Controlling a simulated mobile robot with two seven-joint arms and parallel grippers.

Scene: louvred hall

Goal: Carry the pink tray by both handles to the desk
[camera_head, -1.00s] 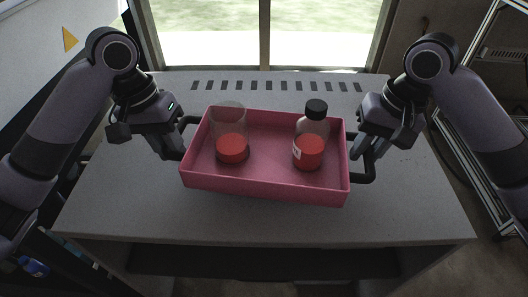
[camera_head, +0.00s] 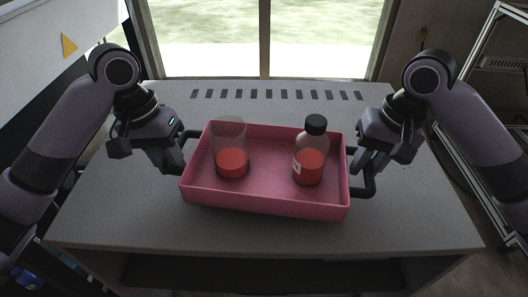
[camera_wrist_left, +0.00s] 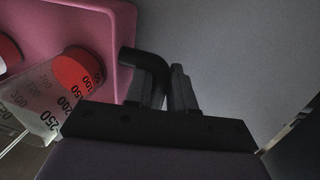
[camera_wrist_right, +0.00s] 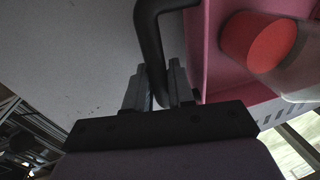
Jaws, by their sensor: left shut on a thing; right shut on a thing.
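The pink tray (camera_head: 262,203) is over the grey desk (camera_head: 130,215) in the head view; I cannot tell whether its base touches the top. It holds a clear beaker (camera_head: 230,150) with red liquid at left and a black-capped bottle (camera_head: 309,160) with red liquid at right, both upright. My left gripper (camera_head: 178,165) is shut on the tray's left black handle, which shows in the left wrist view (camera_wrist_left: 150,65). My right gripper (camera_head: 362,168) is shut on the right black handle, which shows in the right wrist view (camera_wrist_right: 150,40).
A window (camera_head: 265,40) is behind the desk. A row of dark slots (camera_head: 275,95) runs along the desk's back edge. A metal rack (camera_head: 497,110) stands at right. The desk top is bare around the tray.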

